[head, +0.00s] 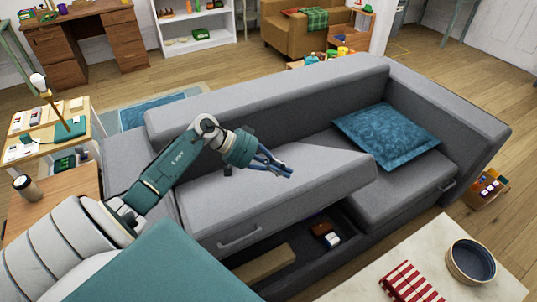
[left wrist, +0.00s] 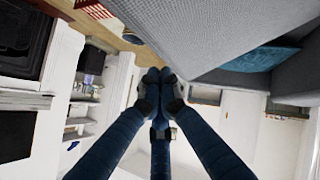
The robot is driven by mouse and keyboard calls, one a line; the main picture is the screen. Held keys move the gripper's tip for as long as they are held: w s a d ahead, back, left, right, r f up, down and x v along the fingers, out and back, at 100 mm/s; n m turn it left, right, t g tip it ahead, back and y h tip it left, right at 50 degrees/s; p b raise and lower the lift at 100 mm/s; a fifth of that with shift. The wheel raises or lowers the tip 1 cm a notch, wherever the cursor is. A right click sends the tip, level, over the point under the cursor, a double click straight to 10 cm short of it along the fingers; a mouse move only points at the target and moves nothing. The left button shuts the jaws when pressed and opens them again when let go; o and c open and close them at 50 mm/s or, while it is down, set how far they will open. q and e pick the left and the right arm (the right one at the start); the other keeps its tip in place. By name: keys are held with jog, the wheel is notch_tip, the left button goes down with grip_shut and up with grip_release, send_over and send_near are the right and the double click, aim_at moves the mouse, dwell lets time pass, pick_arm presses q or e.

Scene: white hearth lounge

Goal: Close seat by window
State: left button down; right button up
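The grey sofa's left seat (head: 230,205) is lifted like a lid and tilted. Its front edge, with a pull handle (head: 240,238), stands above an open storage box (head: 345,240). The other seat (head: 375,195) lies flat. My left gripper (head: 285,170) is in front of the backrest and over the raised seat in the head view; contact with it cannot be told. In the left wrist view its fingertips (left wrist: 160,78) meet with nothing visible between them, and a grey sofa surface (left wrist: 215,30) is beside them. My right gripper is out of view.
Small items (head: 325,233) lie inside the storage box. A blue cushion (head: 385,137) rests on the flat seat. A pale table (head: 425,260) with a round bowl (head: 471,262) and striped cloth (head: 408,283) stands in front. A side table (head: 50,205) with a cup stands left.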

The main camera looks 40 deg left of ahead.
aim_at(298, 188)
pick_arm(q)
jog(key=d+f, duration=0.1)
jog(key=s+f, duration=0.1)
jog(key=shift+d+f, duration=0.3)
jog(key=shift+d, duration=0.1)
jog(key=shift+f, duration=0.25)
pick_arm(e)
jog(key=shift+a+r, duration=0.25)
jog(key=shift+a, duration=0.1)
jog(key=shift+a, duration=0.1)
pick_arm(q)
jog(key=shift+s+d, duration=0.1)
